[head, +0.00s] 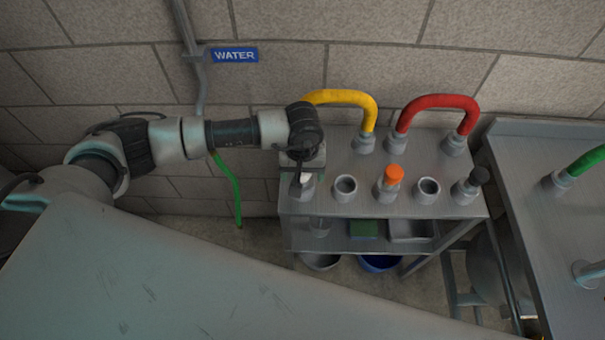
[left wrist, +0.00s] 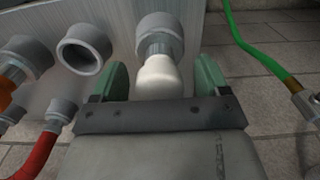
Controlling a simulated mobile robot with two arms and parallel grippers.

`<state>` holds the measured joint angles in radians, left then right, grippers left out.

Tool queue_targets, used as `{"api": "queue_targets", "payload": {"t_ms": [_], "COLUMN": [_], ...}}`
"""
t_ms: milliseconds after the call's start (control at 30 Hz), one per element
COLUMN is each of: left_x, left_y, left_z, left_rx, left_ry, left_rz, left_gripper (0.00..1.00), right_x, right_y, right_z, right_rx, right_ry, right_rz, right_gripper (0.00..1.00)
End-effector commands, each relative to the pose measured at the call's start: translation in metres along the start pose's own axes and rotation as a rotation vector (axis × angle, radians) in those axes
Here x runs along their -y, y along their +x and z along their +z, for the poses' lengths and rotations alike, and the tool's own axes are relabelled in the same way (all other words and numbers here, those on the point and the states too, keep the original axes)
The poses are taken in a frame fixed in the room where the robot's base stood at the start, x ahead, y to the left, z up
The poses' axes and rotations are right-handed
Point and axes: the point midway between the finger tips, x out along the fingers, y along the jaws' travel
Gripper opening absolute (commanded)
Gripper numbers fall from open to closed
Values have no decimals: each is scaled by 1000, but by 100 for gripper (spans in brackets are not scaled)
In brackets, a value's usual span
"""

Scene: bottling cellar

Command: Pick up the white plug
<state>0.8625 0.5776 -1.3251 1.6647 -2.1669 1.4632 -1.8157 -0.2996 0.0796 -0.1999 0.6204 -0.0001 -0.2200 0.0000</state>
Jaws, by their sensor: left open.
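The white plug (left wrist: 158,76) sits upright in a grey metal socket (left wrist: 160,32) at the left end of the bench's front row. My left gripper (left wrist: 162,78) is open, with one green finger on each side of the plug and a gap visible on both sides. In the head view my left gripper (head: 304,165) is over the left end of the bench, and only a small pale part of the plug (head: 305,178) shows below it. My right gripper is in neither view.
The metal bench (head: 340,147) also holds an empty socket (head: 344,188), an orange plug (head: 394,175), another empty socket (head: 427,190) and a black plug (head: 478,176). Behind them are a yellow hose (head: 345,97) and a red hose (head: 437,101). A green hose (head: 229,187) hangs left.

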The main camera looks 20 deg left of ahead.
Motion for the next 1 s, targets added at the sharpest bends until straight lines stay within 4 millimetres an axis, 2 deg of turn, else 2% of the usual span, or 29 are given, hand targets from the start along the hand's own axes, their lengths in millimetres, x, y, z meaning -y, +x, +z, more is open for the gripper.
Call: {"api": "queue_targets", "payload": {"t_ms": [167, 500, 833, 1000], "left_x": [0, 0, 0, 0], "left_y": [0, 0, -3, -18], "left_z": [0, 0, 0, -1], "left_rx": [0, 0, -1, -4], "left_ry": [1, 0, 0, 1], "left_rz": [1, 1, 2, 3], "left_gripper": [75, 23, 22, 22], "right_x": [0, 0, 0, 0], "right_y": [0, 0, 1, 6], "right_z": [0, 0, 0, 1], "right_rx": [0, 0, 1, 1], "right_ry": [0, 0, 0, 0], "right_rz": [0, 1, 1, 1], "right_gripper": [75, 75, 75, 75]}}
